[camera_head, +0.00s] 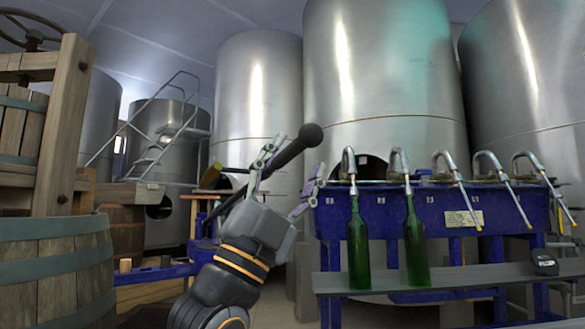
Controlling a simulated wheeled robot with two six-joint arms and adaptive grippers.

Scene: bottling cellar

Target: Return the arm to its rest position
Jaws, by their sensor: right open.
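My right gripper (296,172) is in the middle of the view, raised with its fingers pointing up. Its two fingers are spread apart and I see nothing held between them. My right arm (223,290) comes up from the bottom edge. A dark rod with a round knob (311,135) shows by the fingers; I cannot tell whether it touches them. My left gripper is not in view.
A blue filling bench (460,222) with several curved spouts stands at the right. Two green bottles (358,248) (415,245) stand upright under its left spouts on a grey shelf (470,277). A wooden tub (60,265) stands at the left. Steel tanks (380,70) fill the back.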

